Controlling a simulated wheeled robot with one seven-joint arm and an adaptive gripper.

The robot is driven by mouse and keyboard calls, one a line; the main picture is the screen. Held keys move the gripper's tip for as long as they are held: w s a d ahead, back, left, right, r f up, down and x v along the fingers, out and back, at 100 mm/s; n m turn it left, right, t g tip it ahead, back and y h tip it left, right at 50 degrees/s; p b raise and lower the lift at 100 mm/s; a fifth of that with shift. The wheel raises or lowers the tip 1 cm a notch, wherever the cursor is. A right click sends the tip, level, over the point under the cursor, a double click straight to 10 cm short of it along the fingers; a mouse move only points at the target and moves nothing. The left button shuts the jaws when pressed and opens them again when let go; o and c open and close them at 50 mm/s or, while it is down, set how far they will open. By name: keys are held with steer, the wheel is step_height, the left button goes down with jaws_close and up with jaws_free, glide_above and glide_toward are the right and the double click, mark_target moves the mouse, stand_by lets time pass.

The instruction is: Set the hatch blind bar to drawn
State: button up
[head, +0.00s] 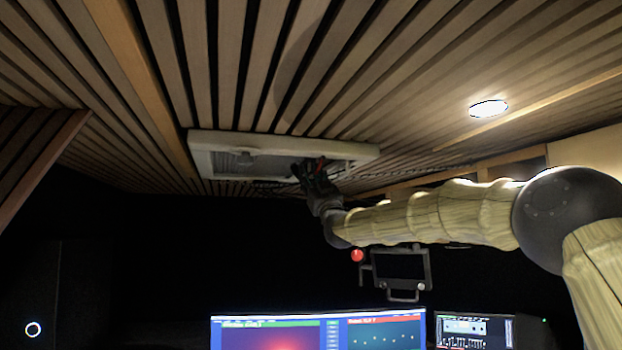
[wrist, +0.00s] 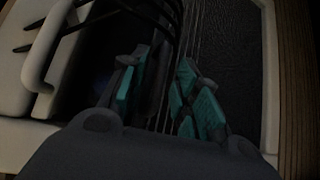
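The hatch is a pale rectangular frame in the slatted ceiling; its rim (head: 203,140) shows in the head view and also at the right of the wrist view (wrist: 270,75). My gripper (head: 312,172) is up at the right part of the hatch opening. In the wrist view my gripper (wrist: 160,68) has its two teal-padded fingers apart. Between them is a dark strip with thin pale lines running lengthwise, which may be the blind bar's edge; contact is too dark to tell. A dark textured blind panel (wrist: 235,55) lies to the right of the fingers.
A white curved handle (wrist: 42,65) and dark cables (wrist: 150,12) are at the wrist view's upper left. Below the hatch are a dark framed screen (head: 400,266), a red ball (head: 357,255) and lit monitors (head: 318,332). A ceiling lamp (head: 488,108) glows right.

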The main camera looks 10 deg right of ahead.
steer(key=v, duration=1.2)
stand_by(0.4)
steer(key=shift+d, duration=0.1)
